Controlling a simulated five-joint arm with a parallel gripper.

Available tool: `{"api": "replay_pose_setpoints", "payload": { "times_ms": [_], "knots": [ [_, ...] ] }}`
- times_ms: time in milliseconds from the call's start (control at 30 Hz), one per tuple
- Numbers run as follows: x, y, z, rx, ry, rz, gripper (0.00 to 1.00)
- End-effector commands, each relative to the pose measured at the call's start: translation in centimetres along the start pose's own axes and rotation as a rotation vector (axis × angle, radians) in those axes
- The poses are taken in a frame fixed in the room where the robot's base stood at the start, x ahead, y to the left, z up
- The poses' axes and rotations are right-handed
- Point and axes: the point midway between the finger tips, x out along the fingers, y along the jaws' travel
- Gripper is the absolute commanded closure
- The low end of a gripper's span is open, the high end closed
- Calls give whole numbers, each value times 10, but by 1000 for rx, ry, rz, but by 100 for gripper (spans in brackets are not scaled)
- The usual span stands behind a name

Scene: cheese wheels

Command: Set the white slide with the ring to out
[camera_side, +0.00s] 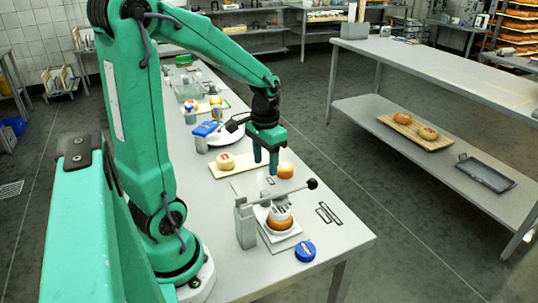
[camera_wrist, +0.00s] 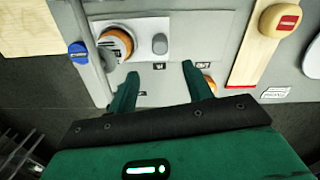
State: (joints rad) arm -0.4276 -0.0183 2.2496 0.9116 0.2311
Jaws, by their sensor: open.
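My gripper (camera_side: 265,167) points down over the table beside the lever press, its jaws apart and empty. In the wrist view its two green fingers (camera_wrist: 160,72) stand apart just short of a pale plate (camera_wrist: 208,28). I cannot make out clearly which part is the ring. In the side view the pale plate (camera_side: 284,245) shows under the press.
The press post (camera_side: 245,222) and its black-knobbed lever (camera_side: 312,184) stand close to my gripper. A blue lid (camera_side: 305,251) lies near the table's corner. A cheese wheel (camera_side: 225,162) sits on a wooden board (camera_side: 212,171). An orange cheese (camera_side: 285,170) is right beside my fingers.

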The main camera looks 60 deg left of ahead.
Motion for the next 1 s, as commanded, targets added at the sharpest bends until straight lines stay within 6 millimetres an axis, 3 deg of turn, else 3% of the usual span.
{"api": "replay_pose_setpoints", "payload": {
  "times_ms": [33,200,667,1000],
  "knots": [
    [12,0,1,0,-6,1,50],
    [34,0,0,0,-1,0,50],
    [45,0,0,0,0,0,50],
    [72,0,0,0,-3,1,50]
  ]
}}
